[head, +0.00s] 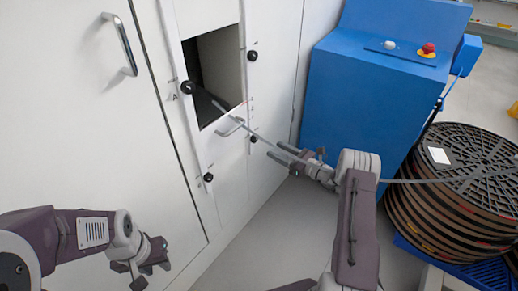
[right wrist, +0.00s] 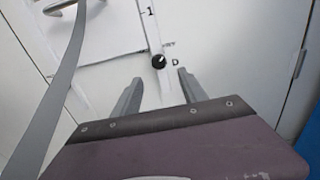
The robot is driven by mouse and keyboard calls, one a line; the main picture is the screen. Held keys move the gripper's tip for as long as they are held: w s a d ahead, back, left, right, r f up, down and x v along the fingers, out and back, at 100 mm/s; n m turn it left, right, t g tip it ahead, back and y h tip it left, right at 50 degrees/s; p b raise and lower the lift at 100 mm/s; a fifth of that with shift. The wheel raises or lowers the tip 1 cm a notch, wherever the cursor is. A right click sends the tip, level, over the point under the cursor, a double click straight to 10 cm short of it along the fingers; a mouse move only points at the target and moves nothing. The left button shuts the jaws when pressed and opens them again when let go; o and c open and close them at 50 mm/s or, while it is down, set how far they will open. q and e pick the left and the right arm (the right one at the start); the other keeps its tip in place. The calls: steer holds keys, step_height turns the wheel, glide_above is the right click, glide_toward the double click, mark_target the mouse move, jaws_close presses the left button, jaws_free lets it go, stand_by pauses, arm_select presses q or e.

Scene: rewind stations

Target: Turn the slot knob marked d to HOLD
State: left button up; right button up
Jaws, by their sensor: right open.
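The slot knob marked D (right wrist: 160,61) is a small round black knob on a pale upright rail, with the letter D to its right. In the head view it is the lower right knob (head: 253,139) beside the wall opening. My right gripper (head: 283,154) is open and empty, pointing at the panel just to the right of the knob. In the right wrist view its fingers (right wrist: 157,90) stand apart, with the knob beyond and between them. The knob's setting is too small to read. My left gripper (head: 142,272) hangs low at the left, away from the knobs; its jaw opening is unclear.
Other black knobs sit at upper left (head: 187,87), upper right (head: 252,55) and lower left (head: 208,177). A grey strip (head: 418,181) runs from the opening past my right gripper to the stacked reel (head: 450,190). A blue cabinet (head: 385,100) stands right of the panel.

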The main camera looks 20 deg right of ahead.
mark_target(256, 140)
steer(key=b+x, duration=0.3)
steer(key=x, duration=0.5)
steer(key=shift+w+a, duration=0.15)
steer(key=shift+a, duration=0.05)
steer(key=shift+w+a+r, duration=0.1)
steer(key=shift+w+a, duration=0.1)
steer(key=shift+c, duration=0.3)
jaws_close()
